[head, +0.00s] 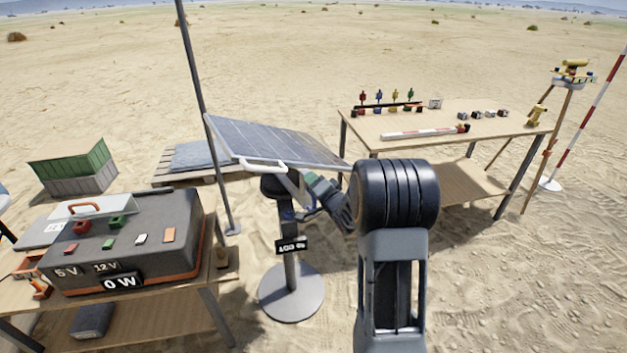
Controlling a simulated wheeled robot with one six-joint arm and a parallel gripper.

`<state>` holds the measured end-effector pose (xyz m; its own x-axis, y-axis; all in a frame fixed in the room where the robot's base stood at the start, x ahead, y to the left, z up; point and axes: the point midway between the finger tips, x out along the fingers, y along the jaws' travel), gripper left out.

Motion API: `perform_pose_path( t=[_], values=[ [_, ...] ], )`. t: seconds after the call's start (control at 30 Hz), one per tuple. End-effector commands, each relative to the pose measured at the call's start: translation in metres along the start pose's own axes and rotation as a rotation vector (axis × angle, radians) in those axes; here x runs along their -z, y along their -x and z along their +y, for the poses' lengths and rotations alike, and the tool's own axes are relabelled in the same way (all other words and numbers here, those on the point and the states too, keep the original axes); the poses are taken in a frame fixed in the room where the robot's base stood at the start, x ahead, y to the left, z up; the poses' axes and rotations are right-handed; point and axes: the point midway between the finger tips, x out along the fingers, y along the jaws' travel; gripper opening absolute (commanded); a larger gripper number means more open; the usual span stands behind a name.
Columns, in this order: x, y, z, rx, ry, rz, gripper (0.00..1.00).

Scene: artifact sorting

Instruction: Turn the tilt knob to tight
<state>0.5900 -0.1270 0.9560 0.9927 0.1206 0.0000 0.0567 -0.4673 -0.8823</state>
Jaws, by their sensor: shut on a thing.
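The solar panel (270,140) sits tilted on a stand with a grey post and a round base (292,296). A white handle (264,167) runs along its near edge. My gripper (303,212) reaches in from the right, just under the panel, at the dark joint (280,187) on top of the post. It is shut on the tilt knob there; the knob itself is mostly hidden by the fingers, and its setting cannot be read. A small black label (291,245) hangs on the post below.
A workbench at left carries a dark power box (130,240) reading 0 W. A second table (440,128) at back right holds small coloured pieces and a red-and-white rod.

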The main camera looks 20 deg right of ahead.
Motion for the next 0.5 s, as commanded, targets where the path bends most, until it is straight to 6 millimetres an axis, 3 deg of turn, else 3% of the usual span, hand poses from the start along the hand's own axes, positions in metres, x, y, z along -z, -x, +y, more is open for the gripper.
perform_pose_path(
  t=[0.5],
  values=[
    [0.0003,0.0,0.0004,0.0,-0.272,0.0,0.12]
  ],
)
